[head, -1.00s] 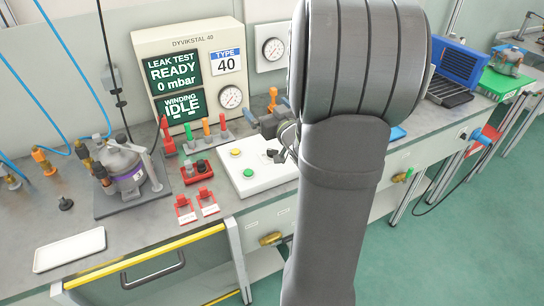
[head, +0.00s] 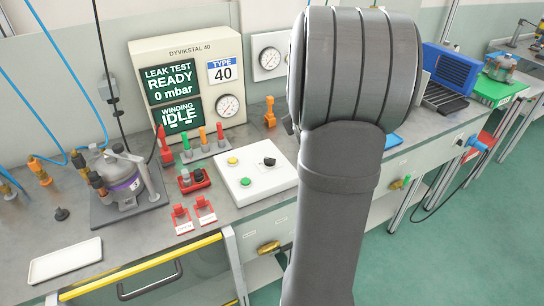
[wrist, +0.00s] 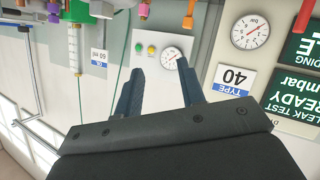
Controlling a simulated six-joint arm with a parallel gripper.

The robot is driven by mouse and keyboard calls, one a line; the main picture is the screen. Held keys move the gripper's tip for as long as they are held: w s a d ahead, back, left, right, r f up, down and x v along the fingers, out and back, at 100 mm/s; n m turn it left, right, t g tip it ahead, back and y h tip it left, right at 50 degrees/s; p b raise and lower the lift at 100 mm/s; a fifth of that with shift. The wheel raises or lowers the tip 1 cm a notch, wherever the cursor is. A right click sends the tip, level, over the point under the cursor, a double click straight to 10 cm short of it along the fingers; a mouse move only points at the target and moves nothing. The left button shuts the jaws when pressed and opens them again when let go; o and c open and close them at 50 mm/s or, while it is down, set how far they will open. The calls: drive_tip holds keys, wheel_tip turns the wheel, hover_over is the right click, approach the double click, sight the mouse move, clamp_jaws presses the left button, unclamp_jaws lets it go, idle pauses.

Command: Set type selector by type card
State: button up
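The type card (head: 224,70), white with a blue band, reads TYPE 40 on the beige tester panel. In the wrist view the card (wrist: 231,80) appears upside down. The black selector knob (head: 269,161) sits on a white sloped box (head: 257,183) beside a yellow and a green button. Its setting is too small to read. My gripper is hidden behind my arm in the head view. In the wrist view my gripper (wrist: 161,68) is open, its two dark fingers apart with nothing between them, facing the wall. The selector is not visible there.
The tester screen (head: 169,82) reads LEAK TEST READY, 0 mbar, and the lower one WINDING IDLE. A grey compressor (head: 121,175) stands left, a white tray (head: 65,261) at front left. Red tags (head: 204,210) lie before the box. A wall gauge (head: 268,59) is behind.

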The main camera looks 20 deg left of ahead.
drive_tip(key=w+d+f+n+g+h, duration=0.1)
drive_tip(key=w+d+f+g+h, duration=0.1)
drive_tip(key=d+g+h, duration=0.15)
drive_tip(key=n+g+y, duration=0.3)
drive_tip(key=n+g, duration=0.5)
drive_tip(key=g, duration=0.2)
approach(270, 159)
drive_tip(key=x, duration=0.8)
drive_tip(key=shift+f, duration=0.2)
clamp_jaws()
